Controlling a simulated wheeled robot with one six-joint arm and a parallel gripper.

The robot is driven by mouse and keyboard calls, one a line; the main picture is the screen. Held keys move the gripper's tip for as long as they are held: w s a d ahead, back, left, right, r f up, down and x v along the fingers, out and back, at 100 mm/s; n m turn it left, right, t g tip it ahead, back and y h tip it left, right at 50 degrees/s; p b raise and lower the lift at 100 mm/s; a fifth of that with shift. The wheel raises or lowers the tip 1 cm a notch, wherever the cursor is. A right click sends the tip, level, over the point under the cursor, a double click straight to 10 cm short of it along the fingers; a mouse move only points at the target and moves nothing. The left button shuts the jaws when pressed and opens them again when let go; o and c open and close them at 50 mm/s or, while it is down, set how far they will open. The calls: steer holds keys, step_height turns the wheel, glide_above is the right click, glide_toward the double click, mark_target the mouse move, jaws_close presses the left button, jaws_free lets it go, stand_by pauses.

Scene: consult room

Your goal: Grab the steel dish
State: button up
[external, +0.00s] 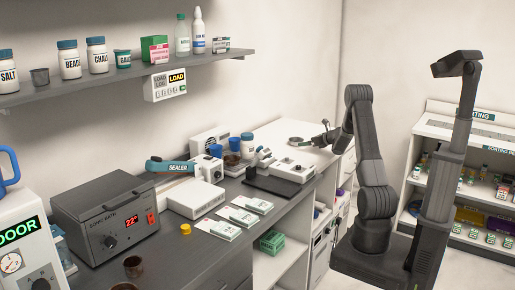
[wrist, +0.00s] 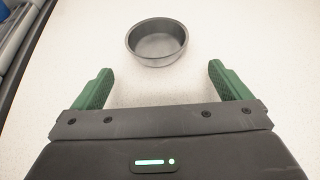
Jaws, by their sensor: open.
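The steel dish (wrist: 157,48) is a shallow round grey bowl, upright and empty on a pale speckled surface.
A shelf (external: 110,78) with bottles runs above. In the wrist view the surface around the dish is clear.

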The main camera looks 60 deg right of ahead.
steer(key=x, duration=0.1)
steer(key=p+x, duration=0.1)
steer(key=x, duration=0.1)
steer(key=p+x, duration=0.1)
steer(key=x, duration=0.1)
steer(key=shift+w+a+r, duration=0.1)
steer(key=shift+w+r, duration=0.2)
steer(key=shift+w, duration=0.1)
steer(key=shift+w+f, duration=0.25)
steer(key=shift+w, duration=0.15)
steer(key=c, duration=1.1)
